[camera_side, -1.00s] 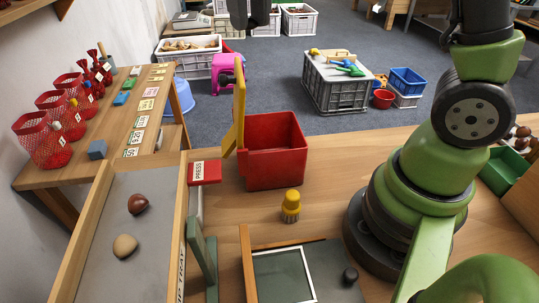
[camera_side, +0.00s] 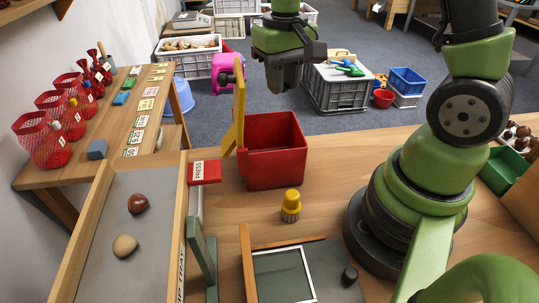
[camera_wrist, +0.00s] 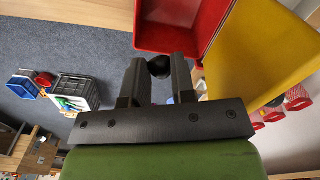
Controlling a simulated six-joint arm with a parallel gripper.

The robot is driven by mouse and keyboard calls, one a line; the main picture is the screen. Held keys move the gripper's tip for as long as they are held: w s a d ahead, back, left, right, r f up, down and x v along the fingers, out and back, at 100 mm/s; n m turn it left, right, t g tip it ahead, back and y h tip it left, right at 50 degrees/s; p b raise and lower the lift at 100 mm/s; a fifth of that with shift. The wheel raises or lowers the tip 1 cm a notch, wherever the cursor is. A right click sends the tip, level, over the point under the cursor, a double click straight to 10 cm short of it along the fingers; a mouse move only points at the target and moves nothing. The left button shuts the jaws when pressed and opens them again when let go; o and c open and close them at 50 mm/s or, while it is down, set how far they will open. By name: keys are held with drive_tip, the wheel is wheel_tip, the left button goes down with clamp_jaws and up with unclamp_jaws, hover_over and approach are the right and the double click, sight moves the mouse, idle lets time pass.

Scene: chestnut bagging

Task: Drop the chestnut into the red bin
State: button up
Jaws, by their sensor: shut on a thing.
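My gripper (camera_side: 284,82) hangs high above the back edge of the table, above and slightly behind the red bin (camera_side: 280,168) in the side view. In the wrist view my gripper (camera_wrist: 158,78) is shut on a dark round chestnut (camera_wrist: 159,67), pinched between the fingertips. The held chestnut cannot be made out in the side view. The red bin (camera_wrist: 150,38) shows just beyond the fingertips in the wrist view. It stands open, with its yellow lid (camera_side: 239,112) raised upright on its left side.
A red PRESS pad (camera_side: 204,172) sits left of the bin. A yellow-topped brush (camera_side: 291,203) stands in front of it. The tray (camera_side: 155,265) at left holds a brown chestnut (camera_side: 138,204) and a tan round one (camera_side: 125,246). Bare table lies right of the bin.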

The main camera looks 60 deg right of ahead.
drive_tip(key=shift+f, duration=2.8)
drive_tip(key=o, duration=1)
wheel_tip(320, 180, up, 10)
drive_tip(key=shift+f, duration=0.25)
drive_tip(key=shift+r, duration=0.25)
